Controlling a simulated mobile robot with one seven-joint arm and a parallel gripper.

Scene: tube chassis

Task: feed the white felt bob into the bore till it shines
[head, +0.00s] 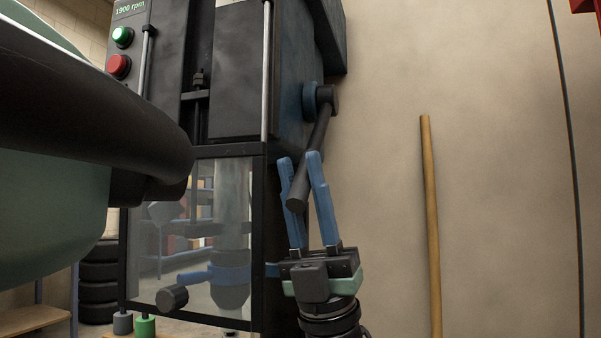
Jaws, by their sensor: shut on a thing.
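The upright machine (235,75) has a dark lever (319,128) on its right side, slanting down from a round hub. My gripper (300,158) has its two blue fingers on either side of this lever and is shut on it. The lever's lower end shows between the fingers. Behind a clear guard (150,245) in the machine's lower part, a thin dark spindle (194,196) hangs down. Blue and dark parts show lower behind the guard. I cannot make out the white felt bob or the bore through the hazy, reflecting guard.
A green bob (145,327) and a grey bob (122,323) stand at lower left. Green and red buttons (118,66) are on the machine's front. A wooden pole (431,220) leans on the wall at right. Stacked tyres (98,280) stand behind. My arm covers the left side.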

